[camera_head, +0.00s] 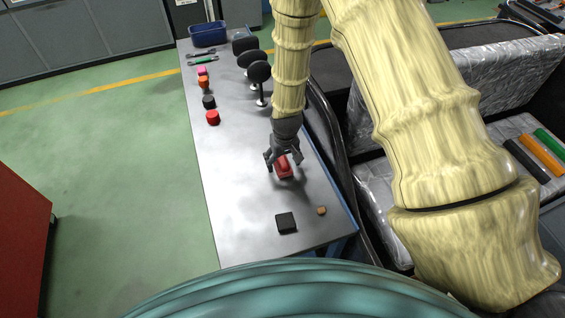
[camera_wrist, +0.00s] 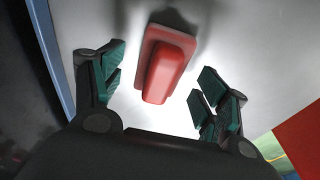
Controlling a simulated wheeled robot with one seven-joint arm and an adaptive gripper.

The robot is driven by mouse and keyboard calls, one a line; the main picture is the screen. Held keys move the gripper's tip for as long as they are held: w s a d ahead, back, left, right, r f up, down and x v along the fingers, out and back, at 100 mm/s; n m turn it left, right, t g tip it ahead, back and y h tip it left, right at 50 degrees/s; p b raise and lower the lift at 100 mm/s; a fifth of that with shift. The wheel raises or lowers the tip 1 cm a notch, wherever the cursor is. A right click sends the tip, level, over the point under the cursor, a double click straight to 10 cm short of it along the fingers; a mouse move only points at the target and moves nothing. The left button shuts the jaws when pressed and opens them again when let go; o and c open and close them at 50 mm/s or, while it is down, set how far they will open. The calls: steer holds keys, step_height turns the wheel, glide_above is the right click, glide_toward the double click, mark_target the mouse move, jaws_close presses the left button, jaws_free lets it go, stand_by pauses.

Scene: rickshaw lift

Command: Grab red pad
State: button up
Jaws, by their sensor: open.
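The red pad (camera_head: 284,167) lies on the grey metal table, near the table's right edge. It has a flat base with a raised block on it, which shows in the wrist view (camera_wrist: 166,62). My gripper (camera_head: 275,163) is just above the pad, with its fingers spread. In the wrist view my gripper (camera_wrist: 157,85) is open, one finger to the left of the pad and one to the right, both apart from it. The pad's near end lies between the fingertips; its far end extends beyond them.
The table (camera_head: 240,205) also bears a black block (camera_head: 286,222) and a small brown block (camera_head: 321,210) at the near end. Red (camera_head: 213,117) and black (camera_head: 209,102) round pieces stand toward the far left. Black round-headed mirrors (camera_head: 259,72) stand behind my gripper. A silver seat (camera_head: 375,190) lies right of the table.

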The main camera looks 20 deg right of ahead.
steer(key=shift+w+f, duration=0.1)
steer(key=shift+f, duration=0.6)
steer(key=shift+c, duration=0.2)
steer(key=c, duration=1)
steer(key=shift+c, duration=0.4)
steer(key=shift+r, duration=0.15)
